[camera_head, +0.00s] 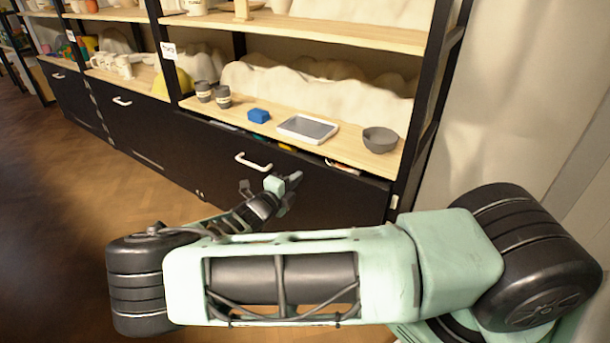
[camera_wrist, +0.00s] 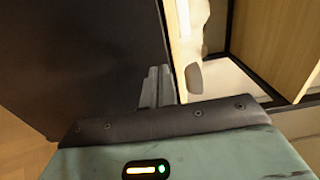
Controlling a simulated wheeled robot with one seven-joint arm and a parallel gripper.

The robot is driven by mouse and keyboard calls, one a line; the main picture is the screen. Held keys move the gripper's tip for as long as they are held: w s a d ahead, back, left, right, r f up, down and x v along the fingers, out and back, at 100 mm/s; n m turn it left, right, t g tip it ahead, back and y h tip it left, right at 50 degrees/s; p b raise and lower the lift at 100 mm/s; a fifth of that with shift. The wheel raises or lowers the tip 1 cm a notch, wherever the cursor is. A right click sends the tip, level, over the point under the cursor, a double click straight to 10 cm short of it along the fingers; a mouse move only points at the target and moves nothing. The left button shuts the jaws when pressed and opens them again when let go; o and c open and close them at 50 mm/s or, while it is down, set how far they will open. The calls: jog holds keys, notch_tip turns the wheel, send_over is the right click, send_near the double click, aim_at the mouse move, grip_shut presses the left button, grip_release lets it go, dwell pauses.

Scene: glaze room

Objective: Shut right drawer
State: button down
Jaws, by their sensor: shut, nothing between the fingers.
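The right drawer (camera_head: 335,192) has a wide black front with a white bar handle (camera_head: 253,162). It stands partly open: a narrow gap with some contents shows along its top edge, below the shelf. My gripper (camera_head: 298,177) is shut and empty, in front of the drawer front and to the right of the handle. In the wrist view the shut fingers (camera_wrist: 157,85) are at the edge of the dark drawer front (camera_wrist: 85,60), with the lit gap to their right. I cannot tell whether they touch it. My arm hides the drawer's lower part.
A black rack post (camera_head: 422,120) stands at the right. Wooden floor (camera_head: 60,180) is clear at left.

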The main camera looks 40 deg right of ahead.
aim_at(311, 165)
jog(key=b+x, duration=0.1)
jog(key=x, duration=0.4)
jog(key=shift+w+d+r, duration=0.1)
jog(key=shift+d, duration=0.25)
jog(key=shift+p+x, duration=0.85)
jog(key=shift+x, duration=1.15)
